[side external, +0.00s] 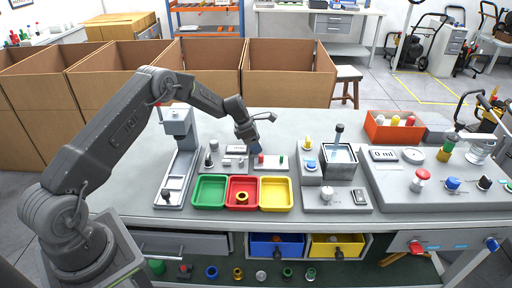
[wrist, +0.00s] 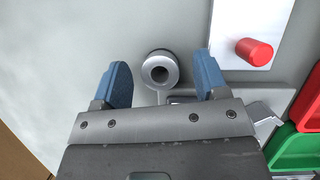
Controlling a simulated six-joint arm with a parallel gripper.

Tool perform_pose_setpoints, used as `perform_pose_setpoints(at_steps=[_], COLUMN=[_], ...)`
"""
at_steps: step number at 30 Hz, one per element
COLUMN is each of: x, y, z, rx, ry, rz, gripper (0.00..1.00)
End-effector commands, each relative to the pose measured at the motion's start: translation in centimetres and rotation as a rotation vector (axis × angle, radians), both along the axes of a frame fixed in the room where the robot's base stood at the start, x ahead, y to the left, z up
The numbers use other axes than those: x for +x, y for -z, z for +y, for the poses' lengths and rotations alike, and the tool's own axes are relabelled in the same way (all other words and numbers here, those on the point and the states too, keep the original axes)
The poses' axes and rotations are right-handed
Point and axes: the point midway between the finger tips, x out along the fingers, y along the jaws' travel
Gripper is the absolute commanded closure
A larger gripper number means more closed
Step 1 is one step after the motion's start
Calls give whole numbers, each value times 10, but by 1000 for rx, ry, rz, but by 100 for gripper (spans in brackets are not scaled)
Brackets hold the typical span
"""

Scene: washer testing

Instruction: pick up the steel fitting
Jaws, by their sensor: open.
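The steel fitting (wrist: 160,70) is a round grey metal piece with a dark central hole, seen from above in the wrist view. It stands on the grey bench top. My gripper (wrist: 161,62) is open, with one blue fingertip to the left of the fitting and the other to its right. A gap shows between the fitting and each finger. In the side view my gripper (side external: 257,144) reaches down over the bench behind the colored trays, and I cannot make out the fitting there. The height of the fingertips above the bench is hard to tell.
A white plate with a red knob (wrist: 254,51) lies close to the right finger. Green (side external: 209,205), red (side external: 231,203) and yellow (side external: 277,208) trays sit at the bench front. A grey stand (side external: 177,124) is to the left. A square container (side external: 341,170) stands to the right.

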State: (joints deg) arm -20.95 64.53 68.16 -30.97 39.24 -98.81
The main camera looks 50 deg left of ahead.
Motion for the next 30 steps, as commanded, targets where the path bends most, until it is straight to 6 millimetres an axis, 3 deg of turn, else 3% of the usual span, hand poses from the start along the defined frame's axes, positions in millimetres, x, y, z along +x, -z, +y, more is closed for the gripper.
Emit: perform_pose_setpoints(at_steps=[4, 21, 30], x=[0, 0, 0], y=[0, -1, -3], z=[0, 0, 0], rx=[0, 0, 0], ry=[0, 0, 0], rz=[0, 0, -1], gripper=[34, 89, 90])
